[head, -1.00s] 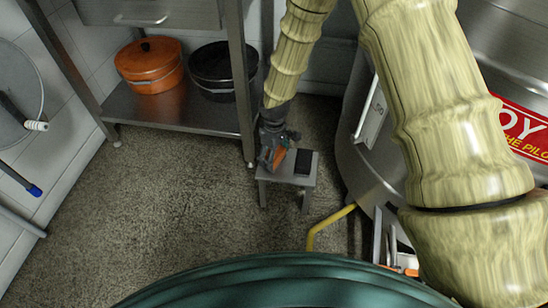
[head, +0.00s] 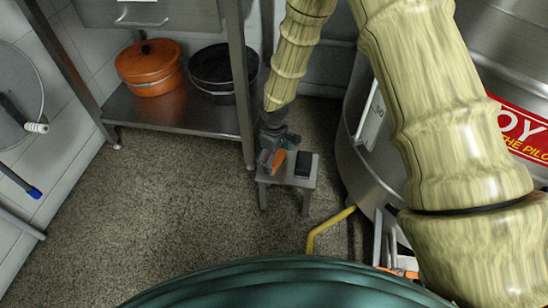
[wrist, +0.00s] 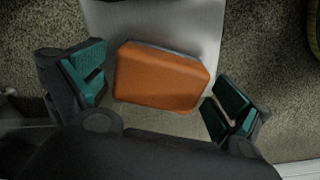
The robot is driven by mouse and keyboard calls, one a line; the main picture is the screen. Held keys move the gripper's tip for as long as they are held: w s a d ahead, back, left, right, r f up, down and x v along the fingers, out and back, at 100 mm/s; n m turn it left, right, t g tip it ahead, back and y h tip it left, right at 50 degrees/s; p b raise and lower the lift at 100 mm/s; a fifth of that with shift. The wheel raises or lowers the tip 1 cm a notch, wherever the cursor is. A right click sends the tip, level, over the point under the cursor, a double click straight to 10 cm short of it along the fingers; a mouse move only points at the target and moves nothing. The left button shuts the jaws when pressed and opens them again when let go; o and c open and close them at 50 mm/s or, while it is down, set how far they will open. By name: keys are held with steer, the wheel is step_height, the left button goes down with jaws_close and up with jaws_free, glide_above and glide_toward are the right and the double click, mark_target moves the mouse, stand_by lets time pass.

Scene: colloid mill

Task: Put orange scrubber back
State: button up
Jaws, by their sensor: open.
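The orange scrubber (wrist: 160,76) lies on a small metal stool (wrist: 200,22), between the two teal-padded fingers of my gripper (wrist: 160,95) in the wrist view. The fingers are apart, with a gap on each side of the scrubber. In the head view my gripper (head: 278,155) is at the left part of the stool (head: 302,181), and the orange scrubber (head: 279,159) shows partly beside its fingers. The rest of the scrubber is hidden by the gripper there.
A metal shelf (head: 180,120) with an orange pot (head: 150,70) and a black pot (head: 222,72) stands to the left. A large steel vessel (head: 378,160) and a yellow pipe (head: 328,231) are to the right. The floor at left is clear.

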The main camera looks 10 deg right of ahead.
step_height(320, 180, up, 12)
steer(key=p, duration=0.5)
steer(key=shift+p, duration=0.3)
